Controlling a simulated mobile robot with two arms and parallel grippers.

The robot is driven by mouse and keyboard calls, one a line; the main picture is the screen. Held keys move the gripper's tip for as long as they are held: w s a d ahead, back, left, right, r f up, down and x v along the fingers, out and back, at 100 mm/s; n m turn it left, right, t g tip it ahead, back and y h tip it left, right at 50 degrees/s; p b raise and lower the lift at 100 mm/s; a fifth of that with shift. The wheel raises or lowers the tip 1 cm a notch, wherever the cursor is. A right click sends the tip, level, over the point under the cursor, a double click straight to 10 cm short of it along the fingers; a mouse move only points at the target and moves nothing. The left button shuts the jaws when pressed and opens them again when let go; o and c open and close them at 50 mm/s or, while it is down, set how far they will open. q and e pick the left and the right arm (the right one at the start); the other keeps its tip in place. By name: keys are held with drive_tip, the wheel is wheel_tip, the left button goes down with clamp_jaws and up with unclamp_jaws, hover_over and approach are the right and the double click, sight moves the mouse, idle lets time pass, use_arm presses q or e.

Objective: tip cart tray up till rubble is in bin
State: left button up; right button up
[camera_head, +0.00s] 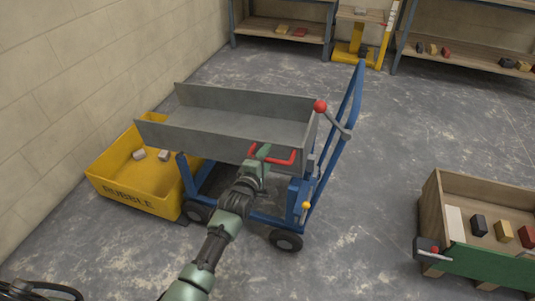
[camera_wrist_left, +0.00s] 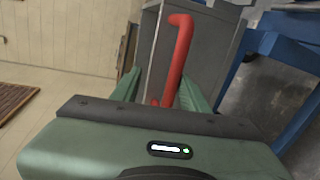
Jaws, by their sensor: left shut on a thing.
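The blue cart (camera_head: 258,218) carries a long grey tray (camera_head: 205,138). The tray's left end reaches over the yellow bin (camera_head: 128,195) marked RUBBLE. How far the tray is tilted is hard to tell. Two pale rubble pieces (camera_head: 139,154) show in the bin. No rubble shows in the tray, but its near wall hides much of its floor. My left gripper (camera_head: 263,153) is shut on the red handle (camera_head: 287,160) on the tray's near side, toward the right end. In the left wrist view the red handle (camera_wrist_left: 178,62) stands between the fingers. My right gripper is not in view.
The cart's blue push frame has a lever with a red knob (camera_head: 320,106). A wooden crate (camera_head: 433,207) with several blocks stands at right. Shelves (camera_head: 283,30) and a yellow stand (camera_head: 355,52) line the back. A wall runs along the left. Floor between cart and crate is clear.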

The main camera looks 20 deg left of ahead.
use_arm(q)
drive_tip(key=p+v, duration=0.6)
drive_tip(key=v, duration=0.2)
idle(0.4)
drive_tip(key=shift+d, duration=0.1)
drive_tip(key=shift+r, duration=0.1)
drive_tip(key=shift+w, duration=0.1)
idle(0.4)
